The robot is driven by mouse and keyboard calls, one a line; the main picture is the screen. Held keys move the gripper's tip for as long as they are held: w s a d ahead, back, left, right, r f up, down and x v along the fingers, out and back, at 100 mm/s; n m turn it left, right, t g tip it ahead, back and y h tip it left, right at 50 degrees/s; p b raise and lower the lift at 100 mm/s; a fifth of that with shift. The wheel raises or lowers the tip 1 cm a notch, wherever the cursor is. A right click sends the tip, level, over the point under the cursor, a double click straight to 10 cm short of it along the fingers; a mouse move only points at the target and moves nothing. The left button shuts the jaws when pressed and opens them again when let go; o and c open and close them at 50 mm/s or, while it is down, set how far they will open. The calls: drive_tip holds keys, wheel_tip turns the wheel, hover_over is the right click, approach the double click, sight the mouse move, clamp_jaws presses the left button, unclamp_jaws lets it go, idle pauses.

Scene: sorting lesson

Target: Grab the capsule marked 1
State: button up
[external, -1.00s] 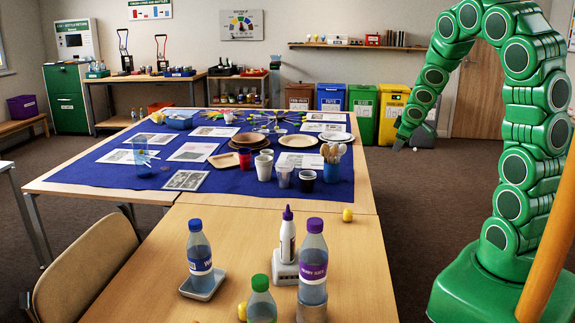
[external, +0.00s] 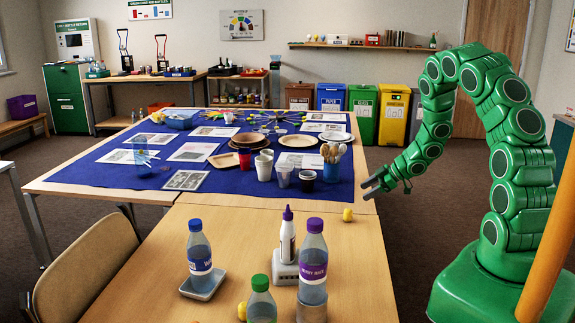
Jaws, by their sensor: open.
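A small yellow capsule (external: 347,215) lies on the wooden table near its right edge. A second yellow capsule (external: 242,311) shows at the bottom, partly hidden by the bottle with the green cap. No number can be read on either, so I cannot tell which is marked 1. My gripper (external: 366,190) is open and empty. In the picture it appears above and to the right of the first capsule, by the table's right edge, apart from it.
Cups and a cup of wooden cutlery (external: 332,168) stand on the blue cloth (external: 230,182). The wooden table's right side is mostly clear.

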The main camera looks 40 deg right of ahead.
sight(348, 213)
drive_tip(key=s+a+y, duration=0.1)
drive_tip(key=s+a+f+y, duration=0.1)
drive_tip(key=a, duration=0.1)
drive_tip(key=s+a+f+y, duration=0.1)
drive_tip(key=s+a+y, duration=0.1)
drive_tip(key=shift+s+a, duration=0.1)
drive_tip(key=shift+a, duration=0.15)
drive_tip(key=shift+s+x, duration=0.1)
drive_tip(key=shift+x, duration=1.8)
drive_tip(key=shift+s+x, duration=0.15)
drive_tip(key=shift+x, duration=1.8)
drive_tip(key=shift+a+f, duration=0.1)
drive_tip(key=shift+c, duration=0.4)
drive_tip(key=c, duration=1)
